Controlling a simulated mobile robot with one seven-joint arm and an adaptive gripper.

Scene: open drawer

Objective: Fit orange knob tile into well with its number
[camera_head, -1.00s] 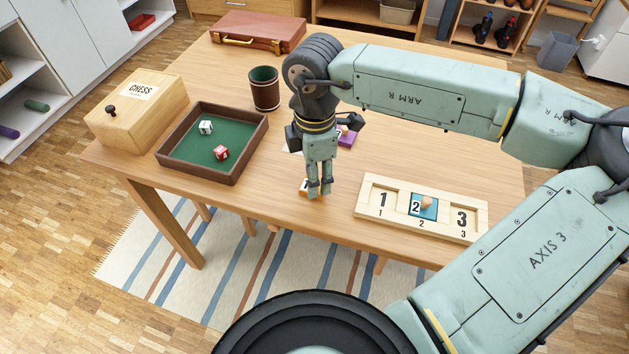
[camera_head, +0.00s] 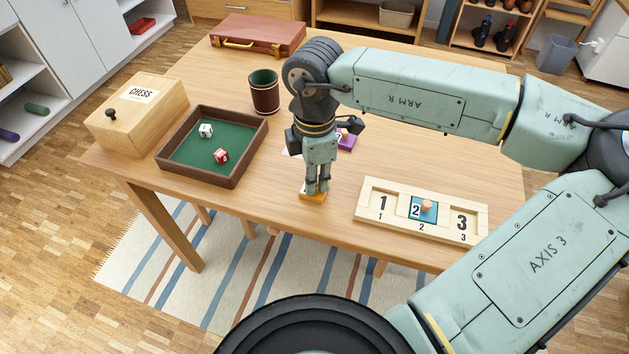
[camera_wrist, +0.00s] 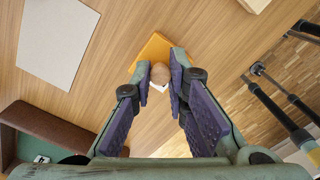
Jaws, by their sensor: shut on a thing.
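The orange knob tile (camera_head: 310,196) lies at the table's front edge, directly under my gripper (camera_head: 314,191). In the wrist view the orange tile (camera_wrist: 152,48) lies beyond the fingertips, and its round wooden knob (camera_wrist: 160,73) is between them. My gripper (camera_wrist: 160,82) is shut on that knob. The tile's number is mostly hidden by the fingers. The wooden board (camera_head: 375,216) lies to the right, with wells marked 1, 2 and 3. The blue tile (camera_head: 428,212) with a wooden knob sits in the middle well, numbered 2. The wells of 1 and 3 hold no tile.
A purple knob tile (camera_head: 346,142) lies behind my gripper, partly hidden, beside a white card (camera_wrist: 58,42). A brown dice tray (camera_head: 236,168), a chess box (camera_head: 137,113), a dice cup (camera_head: 265,92) and a briefcase (camera_head: 257,33) stand left and back. Bare table separates gripper and board.

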